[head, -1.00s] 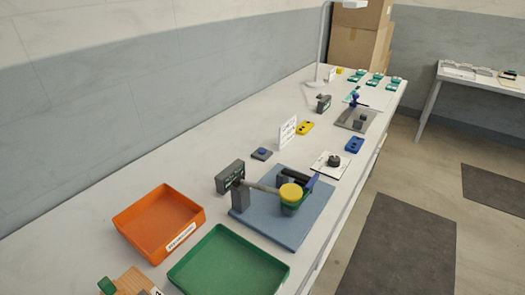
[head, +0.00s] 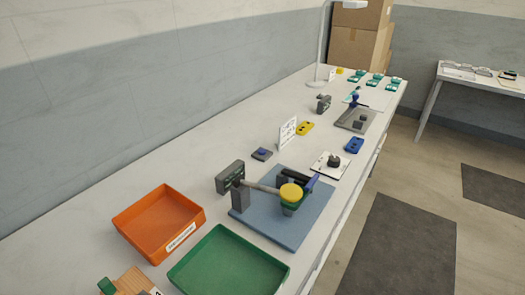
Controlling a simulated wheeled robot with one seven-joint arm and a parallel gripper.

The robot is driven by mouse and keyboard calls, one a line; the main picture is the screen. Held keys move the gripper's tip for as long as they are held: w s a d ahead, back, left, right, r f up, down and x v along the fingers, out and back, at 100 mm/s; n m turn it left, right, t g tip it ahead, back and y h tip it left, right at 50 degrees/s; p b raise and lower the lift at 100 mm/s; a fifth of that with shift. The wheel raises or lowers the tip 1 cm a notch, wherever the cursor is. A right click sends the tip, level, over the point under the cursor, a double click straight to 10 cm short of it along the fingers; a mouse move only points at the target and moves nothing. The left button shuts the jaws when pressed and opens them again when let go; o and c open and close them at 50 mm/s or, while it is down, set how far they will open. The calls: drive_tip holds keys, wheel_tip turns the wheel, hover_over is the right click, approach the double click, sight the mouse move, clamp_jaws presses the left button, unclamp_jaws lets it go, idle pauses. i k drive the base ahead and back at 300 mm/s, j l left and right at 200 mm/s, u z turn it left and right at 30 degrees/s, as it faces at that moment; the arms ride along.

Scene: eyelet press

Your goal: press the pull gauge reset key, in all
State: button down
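A small grey pad with a blue button on top (head: 262,154) lies on the bench behind the blue plate; it looks like a key, but I cannot read any label on it. A dark grey box with a display (head: 230,177) stands on a post at the left corner of the blue plate (head: 305,231). A bar runs from it towards a yellow round knob (head: 291,191) over a green part. A second dark display box (head: 323,103) stands farther back, near a grey plate with a blue-topped device (head: 354,101). Which one is the pull gauge is unclear. My gripper is not in view.
An orange tray (head: 128,231) and a green tray (head: 180,272) occupy the near bench. The bench along the wall is mostly clear.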

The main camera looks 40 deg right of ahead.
sight(261, 152)
drive_tip(key=i+z, duration=0.1)
drive_tip(key=z, duration=1.5)
drive_tip(key=i+j, duration=0.8)
drive_tip(key=j, duration=0.25)
